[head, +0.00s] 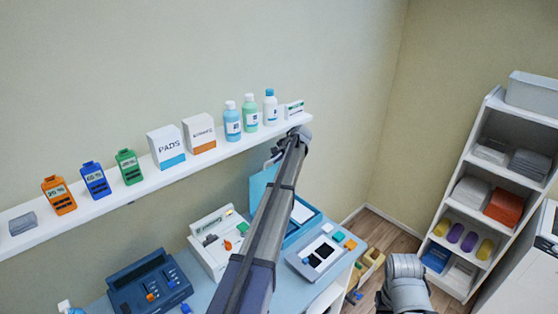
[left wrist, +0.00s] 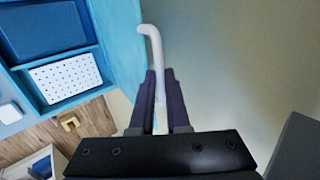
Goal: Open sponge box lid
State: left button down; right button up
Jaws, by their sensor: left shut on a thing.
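The sponge box (head: 302,222) is a blue open-topped box on the table, partly hidden behind my left arm. Its light blue lid (head: 261,184) stands raised, roughly upright, at the box's back left; in the left wrist view the lid (left wrist: 118,45) is beside the blue compartments. A pale, hooked handle (left wrist: 152,45) runs from near the lid's edge down between my fingers. My left gripper (left wrist: 160,75) is shut on this handle. In the head view the left gripper (head: 274,157) is at the lid's top, below the shelf.
A wall shelf (head: 100,200) with bottles, boxes and coloured devices runs just above my left gripper. A white device (head: 218,240), a dark blue device (head: 150,290) and a pad tray (head: 320,254) crowd the table. A shelving rack (head: 490,190) stands right.

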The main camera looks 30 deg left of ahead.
pick_arm(q)
jog(key=shift+w+a, duration=0.2)
jog(key=shift+a, duration=0.05)
pick_arm(e)
jog(key=shift+w+a, duration=0.2)
jog(key=shift+w, duration=0.05)
pick_arm(q)
jog(key=shift+a, duration=0.1)
pick_arm(e)
jog(key=shift+a, duration=0.1)
pick_arm(q)
jog(key=shift+r, duration=0.1)
jog(key=c, duration=1.2)
grip_release()
jog(key=shift+s, duration=0.1)
pick_arm(e)
jog(key=shift+r, duration=0.1)
pick_arm(q)
jog(key=p+v, duration=0.6)
jog(key=v, duration=0.2)
pick_arm(e)
notch_tip(320, 180, up, 6)
jog(key=shift+s+f, duration=0.1)
